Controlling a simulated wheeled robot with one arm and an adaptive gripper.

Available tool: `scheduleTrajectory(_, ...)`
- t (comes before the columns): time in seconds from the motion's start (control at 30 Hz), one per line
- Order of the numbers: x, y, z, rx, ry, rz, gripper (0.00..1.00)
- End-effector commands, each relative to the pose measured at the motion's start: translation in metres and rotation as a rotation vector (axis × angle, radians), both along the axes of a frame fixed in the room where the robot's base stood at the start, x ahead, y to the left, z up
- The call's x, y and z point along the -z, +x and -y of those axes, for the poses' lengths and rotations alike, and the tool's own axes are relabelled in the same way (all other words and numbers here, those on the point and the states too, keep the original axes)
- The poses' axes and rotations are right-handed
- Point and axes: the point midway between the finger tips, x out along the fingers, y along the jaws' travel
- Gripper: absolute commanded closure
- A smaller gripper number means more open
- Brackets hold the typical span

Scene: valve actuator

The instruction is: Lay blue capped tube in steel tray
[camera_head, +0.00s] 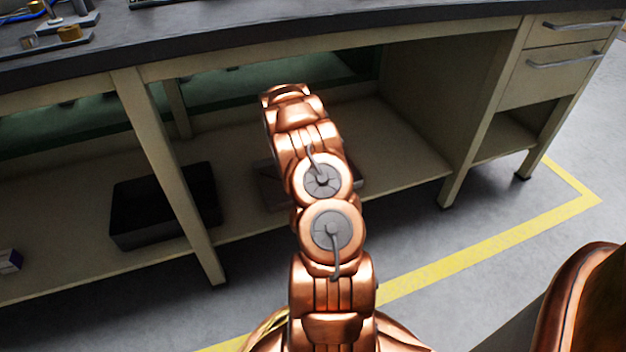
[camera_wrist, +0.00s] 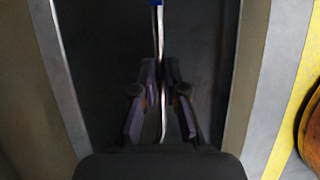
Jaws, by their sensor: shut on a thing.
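In the wrist view my gripper (camera_wrist: 160,72) is shut on a thin, shiny tube (camera_wrist: 160,35) with a blue cap (camera_wrist: 157,3) at the top edge of the picture. The tube runs lengthwise between the fingers, over a dark surface; I cannot tell whether they touch. In the head view my arm hides the gripper and the tube. A dark, flat tray-like thing (camera_head: 268,190) lies on the lower shelf, mostly hidden behind my arm; I cannot tell surely that it is the steel tray.
A black bin (camera_head: 150,215) stands on the shelf (camera_head: 405,160) to the left, beside a slanting bench leg (camera_head: 165,170). The bench top (camera_head: 330,22) overhangs the shelf. A side panel (camera_head: 440,100) and drawers (camera_head: 570,55) bound the right. The shelf right of my arm is clear.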

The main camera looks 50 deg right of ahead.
Motion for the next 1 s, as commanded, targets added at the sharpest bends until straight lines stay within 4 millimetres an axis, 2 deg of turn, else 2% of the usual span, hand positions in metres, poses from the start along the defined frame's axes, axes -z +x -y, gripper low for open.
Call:
scheduleTrajectory(0.2, 0.03, 0.0, 0.0, 0.0, -0.001, 0.001, 1.0)
scheduleTrajectory(0.63, 0.033, 0.0, 0.0, 0.0, -0.001, 0.002, 1.0)
scheduleTrajectory(0.67, 0.033, 0.001, 0.0, 0.0, -0.001, 0.002, 0.88)
scheduleTrajectory(0.8, 0.033, 0.0, 0.0, 0.0, -0.001, 0.002, 0.73)
scheduleTrajectory(0.9, 0.034, 0.0, 0.0, 0.001, -0.001, 0.001, 0.64)
scheduleTrajectory(1.0, 0.034, 0.0, 0.0, 0.001, 0.0, 0.0, 0.64)
